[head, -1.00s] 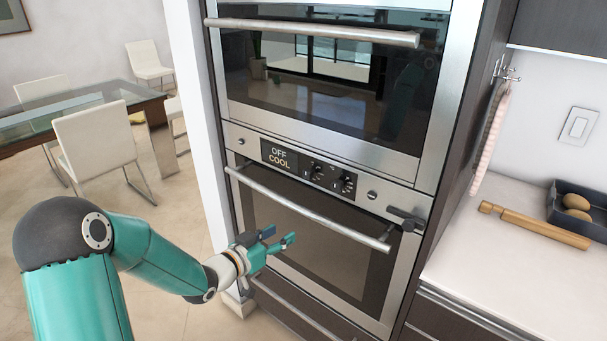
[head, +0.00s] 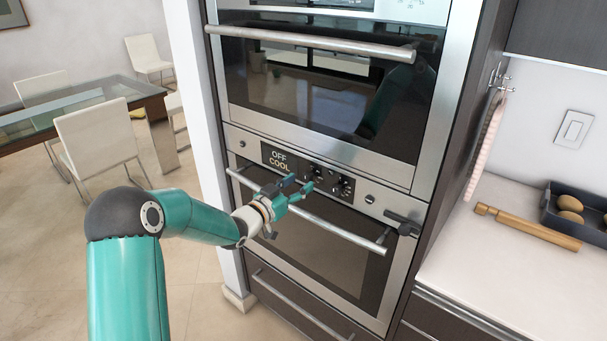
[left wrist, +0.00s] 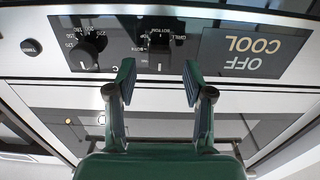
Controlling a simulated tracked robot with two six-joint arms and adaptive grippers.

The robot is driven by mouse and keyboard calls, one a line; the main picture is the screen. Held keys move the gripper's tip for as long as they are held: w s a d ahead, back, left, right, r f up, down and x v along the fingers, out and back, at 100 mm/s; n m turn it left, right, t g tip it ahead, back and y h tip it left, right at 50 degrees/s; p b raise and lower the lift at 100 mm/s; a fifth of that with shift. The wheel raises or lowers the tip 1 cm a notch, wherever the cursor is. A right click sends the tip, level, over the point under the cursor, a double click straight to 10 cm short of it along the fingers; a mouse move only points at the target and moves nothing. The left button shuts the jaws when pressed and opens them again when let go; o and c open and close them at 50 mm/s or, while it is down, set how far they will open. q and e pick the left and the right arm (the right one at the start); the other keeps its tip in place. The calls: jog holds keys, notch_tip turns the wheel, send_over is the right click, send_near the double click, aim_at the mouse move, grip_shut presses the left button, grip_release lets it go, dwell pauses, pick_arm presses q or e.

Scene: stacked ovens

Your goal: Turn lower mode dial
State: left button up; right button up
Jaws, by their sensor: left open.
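The lower oven's control panel (head: 268,153) has a black strip with a lit display reading "OFF COOL" and two dark dials. The dial nearer the display, with mode lettering around it, is the mode dial (left wrist: 160,46); in the head view it (head: 317,170) is close behind my fingertips. The other dial (left wrist: 88,48), ringed by numbers, also shows in the head view (head: 346,186). My left gripper (head: 300,184) is open and empty in front of the panel. In the left wrist view its fingers (left wrist: 158,78) are spread below the mode dial, apparently not touching it. My right gripper is out of view.
The lower oven's bar handle (head: 345,234) runs just below the panel, close to my left gripper. The upper oven's handle (head: 310,41) is above. A dark lever-like piece (head: 403,222) projects at the right.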

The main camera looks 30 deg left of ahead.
aim_at(306, 179)
pick_arm(q)
jog(key=shift+w+d+p, duration=0.15)
jog(key=shift+w+p, duration=0.2)
jog(key=shift+w, duration=1.3)
